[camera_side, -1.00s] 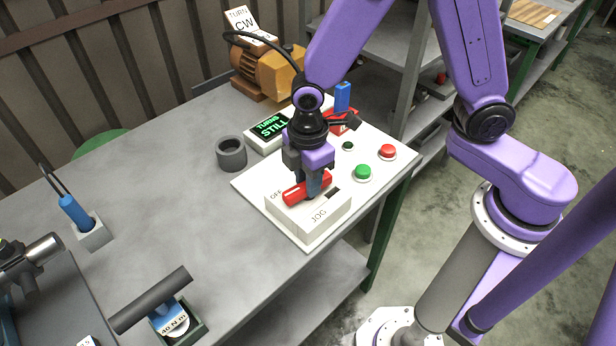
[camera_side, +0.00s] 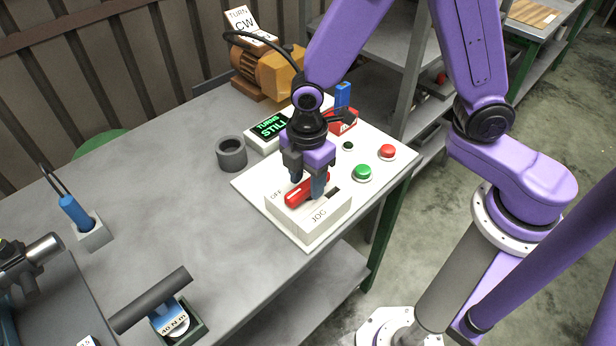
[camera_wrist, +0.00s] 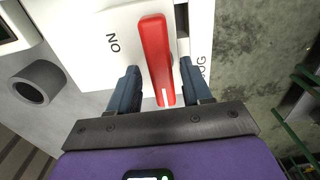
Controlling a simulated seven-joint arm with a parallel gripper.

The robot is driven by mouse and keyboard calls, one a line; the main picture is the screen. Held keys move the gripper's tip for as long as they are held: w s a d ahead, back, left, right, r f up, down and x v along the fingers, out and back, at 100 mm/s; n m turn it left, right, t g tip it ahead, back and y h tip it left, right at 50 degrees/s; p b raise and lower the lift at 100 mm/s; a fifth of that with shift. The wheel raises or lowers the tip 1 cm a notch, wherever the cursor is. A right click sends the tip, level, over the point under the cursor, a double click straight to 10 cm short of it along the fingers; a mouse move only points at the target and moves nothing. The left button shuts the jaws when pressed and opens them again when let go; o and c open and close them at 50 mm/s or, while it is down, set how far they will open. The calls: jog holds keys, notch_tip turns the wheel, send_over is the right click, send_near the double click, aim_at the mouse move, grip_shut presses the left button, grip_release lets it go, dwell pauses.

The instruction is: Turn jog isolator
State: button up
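The jog isolator is a white box (camera_side: 318,222) with a red bar handle (camera_side: 292,196) on top, marked OFF and JOG in the side view. In the wrist view the red handle (camera_wrist: 156,45) lies lengthwise, with a white line at its near end and the word ON to its left. My gripper (camera_side: 306,189) is over the handle, pointing down. In the wrist view the two blue fingers of my gripper (camera_wrist: 159,68) stand one on each side of the handle, with gaps, so it is open.
The white panel also carries a green button (camera_side: 363,172), a red button (camera_side: 387,152) and a display (camera_side: 270,127) reading TURNS STILL. A dark ring (camera_side: 231,153) stands left of the panel. An orange motor (camera_side: 264,75) is behind. The table's middle is clear.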

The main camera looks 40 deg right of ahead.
aim_at(309, 184)
dwell(0.3)
notch_tip(309, 184, up, 17)
jog(key=shift+r, duration=0.2)
dwell(0.4)
jog(key=shift+s+d, duration=0.15)
jog(key=s+d+f+m, duration=0.2)
jog(key=s+d, duration=0.4)
jog(key=s, duration=0.2)
jog(key=s+d+f+m, duration=0.3)
jog(key=s+d, duration=0.4)
jog(key=s, duration=0.2)
jog(key=shift+d+f+m, duration=0.2)
jog(key=shift+d+m, duration=0.1)
dwell(0.3)
